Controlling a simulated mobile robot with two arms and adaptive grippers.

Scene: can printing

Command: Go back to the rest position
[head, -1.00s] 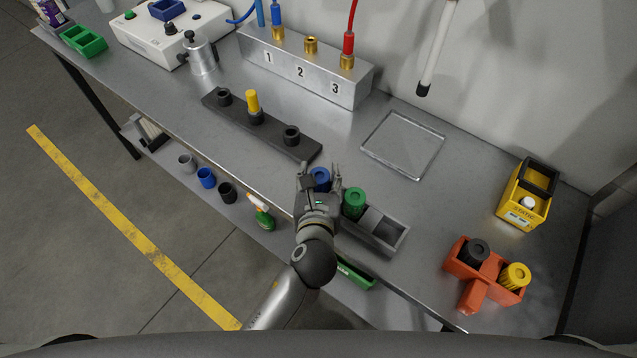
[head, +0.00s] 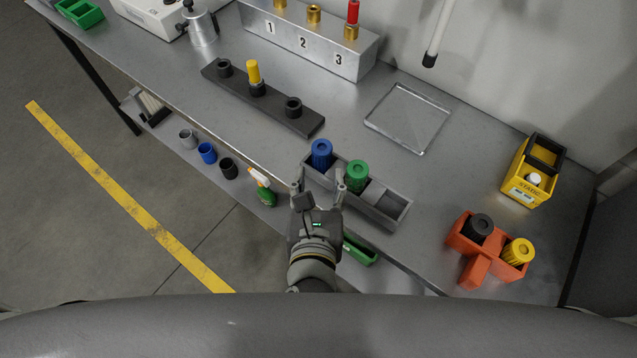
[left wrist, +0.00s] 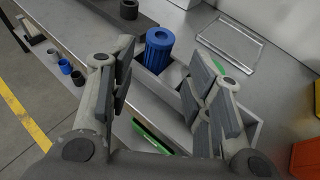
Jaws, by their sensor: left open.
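My left gripper (head: 318,190) is open and empty at the table's front edge, just in front of the grey compartment tray (head: 384,208). In the left wrist view its two fingers (left wrist: 160,95) stand wide apart. The blue ribbed can (head: 321,154) stands upright in the tray's left compartment, beyond the fingers and apart from them; it also shows in the left wrist view (left wrist: 158,50). The green ribbed can (head: 356,175) stands in the middle compartment. In the left wrist view a finger mostly hides it. The right compartment looks empty. My right gripper is not in view.
A dark rack (head: 275,110) with a yellow peg stands behind left. A clear plate (head: 408,118), a yellow box (head: 532,170) and an orange holder (head: 487,250) with black and yellow cans stand to the right. A spray bottle (head: 262,188) and several cups are on the lower shelf.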

